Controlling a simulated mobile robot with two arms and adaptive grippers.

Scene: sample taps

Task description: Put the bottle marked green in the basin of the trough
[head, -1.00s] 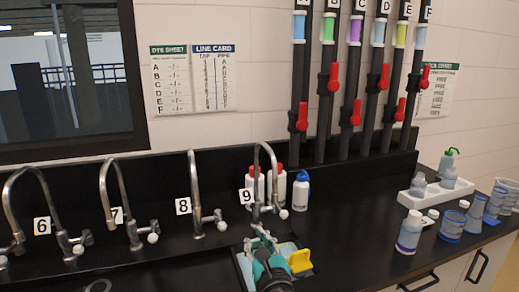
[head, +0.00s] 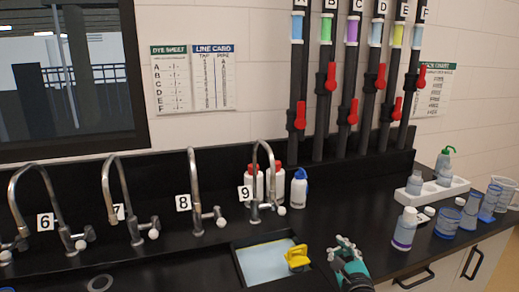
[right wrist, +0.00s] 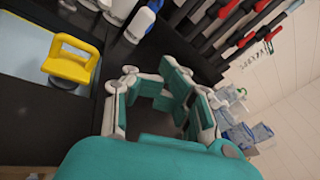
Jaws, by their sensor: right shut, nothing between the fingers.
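The trough's basin (head: 265,262) is a rectangular recess with pale blue-grey inside, set in the black counter below tap 9. A green-capped bottle (head: 446,160) stands at the back right by the white rack; I cannot read a green mark on any bottle. A white bottle with a purple band (head: 404,230) stands nearer, right of the basin. My right gripper (head: 343,246) is shut and empty, just right of the basin, apart from the bottles. Its teal and white fingers also show in the right wrist view (right wrist: 170,90). My left gripper is not in view.
A yellow handled block (head: 297,258) sits at the basin's right edge. Red-capped bottles and a blue-capped bottle (head: 300,188) stand behind tap 9 (head: 262,185). A white rack (head: 432,190) and several beakers (head: 470,212) fill the right end.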

